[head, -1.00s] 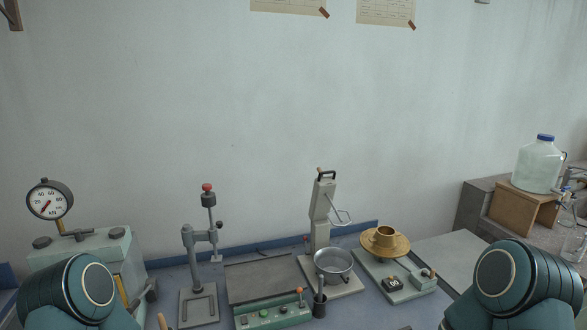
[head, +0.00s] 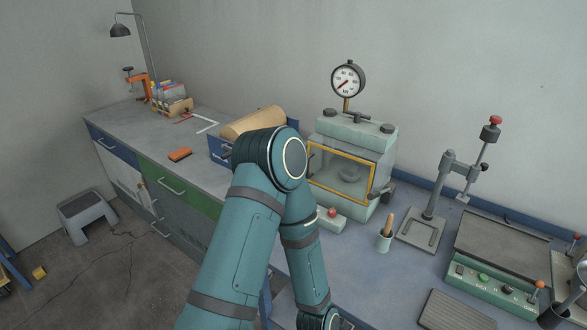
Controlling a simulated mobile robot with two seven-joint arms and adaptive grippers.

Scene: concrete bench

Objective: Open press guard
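The press (head: 352,132) is a pale green machine with a round dial gauge (head: 348,78) on top, standing on the blue bench right of centre. Its guard (head: 340,174) is a clear panel in a yellow frame on the front. The guard looks closed, covering the front opening. My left arm rises in front of the press's left side and bends back down, hiding part of that side. Its gripper is below the picture's edge. My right gripper is not in view.
A cup with a wooden handle (head: 385,238) and a small box with a red button (head: 330,219) stand before the press. A stand with a red knob (head: 430,198) and a green control panel (head: 490,285) are to the right. A blue bin (head: 220,152) is left.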

